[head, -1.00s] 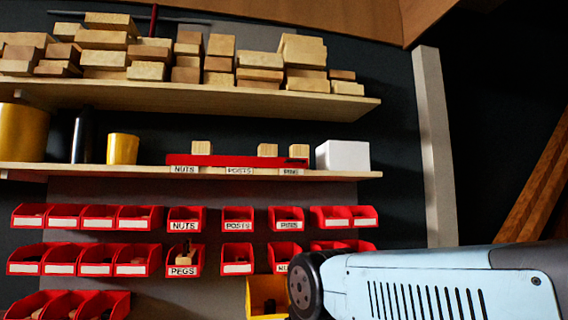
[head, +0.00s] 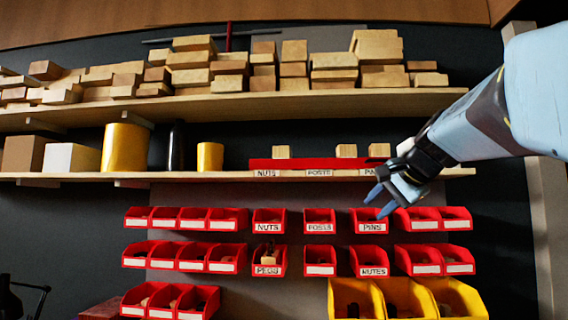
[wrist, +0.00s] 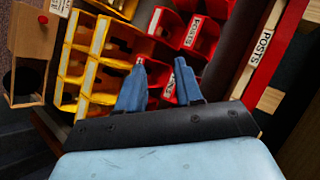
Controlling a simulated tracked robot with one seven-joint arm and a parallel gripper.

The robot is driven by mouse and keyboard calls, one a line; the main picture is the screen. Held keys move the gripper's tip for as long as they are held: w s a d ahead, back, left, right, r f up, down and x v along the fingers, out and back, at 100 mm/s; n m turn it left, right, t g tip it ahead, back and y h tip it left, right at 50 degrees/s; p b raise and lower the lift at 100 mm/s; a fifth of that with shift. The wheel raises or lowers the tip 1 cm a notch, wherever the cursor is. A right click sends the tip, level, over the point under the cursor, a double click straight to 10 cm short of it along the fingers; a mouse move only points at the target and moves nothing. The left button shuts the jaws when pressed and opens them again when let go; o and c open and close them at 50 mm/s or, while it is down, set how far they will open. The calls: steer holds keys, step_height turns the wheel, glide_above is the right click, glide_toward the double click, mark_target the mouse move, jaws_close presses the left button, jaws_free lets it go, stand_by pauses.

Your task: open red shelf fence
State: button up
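The red shelf fence (head: 306,164) is a long low red strip along the front edge of the middle shelf, with labels NUTS, POSTS and PINS. Small wooden blocks (head: 346,151) show above and behind it. My gripper (head: 380,201) is in front of the shelf's right part, lower than the fence, with its blue fingers apart and empty. My wrist hides the fence's right end in the head view. In the wrist view the fence (wrist: 289,39) runs up the right side, and my gripper (wrist: 161,62) points away from it toward the bins.
Red bins (head: 320,221) hang in rows below the shelf, close to my fingers. Yellow bins (head: 408,298) are lower right. Wood blocks fill the upper shelf (head: 250,104). Gold cylinders (head: 125,148) and a black bottle (head: 177,148) stand left of the fence.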

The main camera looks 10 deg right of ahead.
mark_target(378, 160)
steer(key=w+d+r+m+t, duration=0.3)
steer(key=d+r+m+t, duration=0.15)
steer(key=d+r, duration=1)
steer(key=shift+m+h, duration=0.3)
steer(key=shift+m, duration=0.15)
steer(key=x, duration=0.4)
steer(key=a+r+x, duration=0.1)
steer(key=x, duration=0.4)
steer(key=a+x, duration=0.1)
steer(key=x, duration=0.4)
steer(key=shift+r, duration=0.15)
jaws_close()
steer(key=shift+d+f+g, duration=0.15)
steer(key=shift+f+g, duration=0.1)
